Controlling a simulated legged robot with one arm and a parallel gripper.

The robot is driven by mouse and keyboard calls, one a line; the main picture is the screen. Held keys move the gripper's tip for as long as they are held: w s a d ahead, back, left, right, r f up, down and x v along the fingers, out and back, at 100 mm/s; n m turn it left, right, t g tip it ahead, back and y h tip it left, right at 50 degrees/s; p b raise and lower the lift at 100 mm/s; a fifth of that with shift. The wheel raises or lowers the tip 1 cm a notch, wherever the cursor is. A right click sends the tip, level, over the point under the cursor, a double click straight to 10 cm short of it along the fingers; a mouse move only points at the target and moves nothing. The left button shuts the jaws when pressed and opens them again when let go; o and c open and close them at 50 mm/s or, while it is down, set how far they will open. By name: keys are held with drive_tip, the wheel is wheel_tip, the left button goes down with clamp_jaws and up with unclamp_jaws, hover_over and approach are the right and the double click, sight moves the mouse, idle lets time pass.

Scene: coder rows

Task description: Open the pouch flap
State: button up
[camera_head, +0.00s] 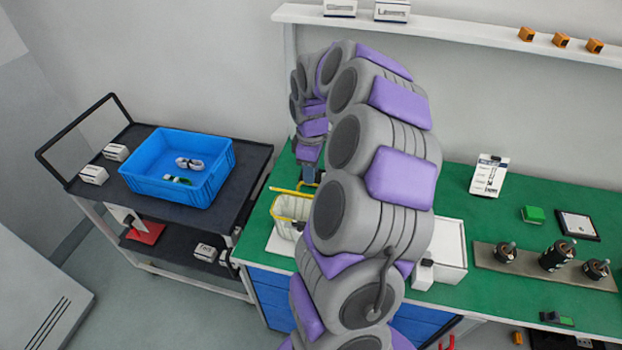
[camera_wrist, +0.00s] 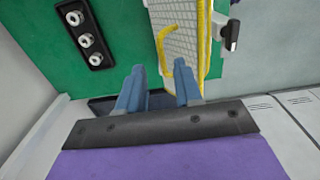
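The pouch (camera_head: 292,208) is pale with yellow edging and stands at the left end of the green bench, partly hidden by my arm. In the wrist view the pouch (camera_wrist: 192,30) shows a white gridded face, yellow trim and a curved yellow pull (camera_wrist: 163,48). My gripper (camera_wrist: 160,78) is open, its two blue-grey fingers apart with nothing between them. The pouch and its yellow pull lie just beyond the fingertips; I cannot tell whether a finger touches them. In the head view my gripper (camera_head: 308,168) is above the pouch, mostly hidden.
A blue bin (camera_head: 180,168) with cables sits on a dark cart at the left. A white box (camera_head: 450,245) and a mat with black encoders (camera_head: 556,255) are on the bench to the right. A black strip with round fittings (camera_wrist: 86,36) lies beside the pouch in the wrist view.

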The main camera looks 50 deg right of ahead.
drive_tip(key=shift+a+f, duration=0.15)
drive_tip(key=shift+f, duration=1.25)
clamp_jaws()
idle(0.5)
